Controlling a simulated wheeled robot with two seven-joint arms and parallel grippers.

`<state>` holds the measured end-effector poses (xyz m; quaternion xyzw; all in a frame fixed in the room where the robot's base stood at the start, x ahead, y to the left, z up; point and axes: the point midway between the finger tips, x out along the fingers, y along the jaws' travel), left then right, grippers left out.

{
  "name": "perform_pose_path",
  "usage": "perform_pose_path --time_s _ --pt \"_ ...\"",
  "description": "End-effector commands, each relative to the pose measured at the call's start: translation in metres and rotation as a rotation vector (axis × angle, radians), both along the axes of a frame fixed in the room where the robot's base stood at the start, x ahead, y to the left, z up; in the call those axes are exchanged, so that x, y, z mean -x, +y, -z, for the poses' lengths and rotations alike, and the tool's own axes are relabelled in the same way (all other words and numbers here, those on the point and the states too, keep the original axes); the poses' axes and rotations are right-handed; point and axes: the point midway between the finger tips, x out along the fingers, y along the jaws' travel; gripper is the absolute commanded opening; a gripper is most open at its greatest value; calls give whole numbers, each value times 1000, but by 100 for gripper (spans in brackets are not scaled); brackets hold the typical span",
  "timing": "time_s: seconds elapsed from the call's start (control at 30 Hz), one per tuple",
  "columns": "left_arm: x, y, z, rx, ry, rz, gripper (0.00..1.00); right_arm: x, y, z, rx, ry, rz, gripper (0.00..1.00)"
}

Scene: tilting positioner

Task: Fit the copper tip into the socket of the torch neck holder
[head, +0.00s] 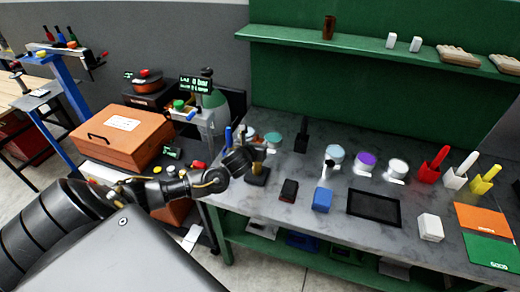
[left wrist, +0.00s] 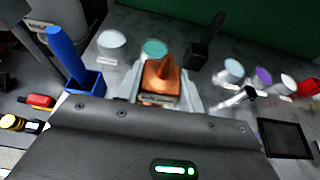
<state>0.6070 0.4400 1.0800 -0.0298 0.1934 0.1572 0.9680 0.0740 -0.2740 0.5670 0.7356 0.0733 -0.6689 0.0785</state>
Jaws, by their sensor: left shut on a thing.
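My left gripper (head: 255,158) is at the left end of the grey workbench. In the left wrist view its pale fingers (left wrist: 162,92) stand on both sides of a copper-coloured piece (left wrist: 161,80), with a blocky lower part and a narrower upper part, and are shut on it. In the head view this piece is mostly hidden by the gripper, above a small black block (head: 257,177). A pale post with a dark part (head: 328,166) stands farther right and may be the torch neck holder; its socket is too small to make out. My right gripper is out of view.
A black upright holder (head: 301,136), several round tubs (head: 365,160), a dark block (head: 289,190), a blue block (head: 322,199) and a black tray (head: 374,207) occupy the bench. Red, white and yellow holders stand at right. A green shelf (head: 370,42) overhangs the back.

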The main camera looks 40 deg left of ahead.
Motion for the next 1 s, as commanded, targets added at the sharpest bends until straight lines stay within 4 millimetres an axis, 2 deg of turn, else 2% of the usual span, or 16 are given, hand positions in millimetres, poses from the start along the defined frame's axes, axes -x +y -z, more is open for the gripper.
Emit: perform_pose_path --time_s 0.17,0.4,0.5,0.93,0.97,1.0 --pt "-2 0 2 1 -3 2 2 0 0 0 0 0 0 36" --pt "2 13 32 3 0 -10 0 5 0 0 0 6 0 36" --pt "3 15 40 1 -2 -12 0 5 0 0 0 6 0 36" --pt "4 16 45 1 -2 -12 0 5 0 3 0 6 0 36" --pt "4 16 45 0 0 -13 41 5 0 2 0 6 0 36" --pt "4 16 45 0 0 -13 46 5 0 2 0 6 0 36"
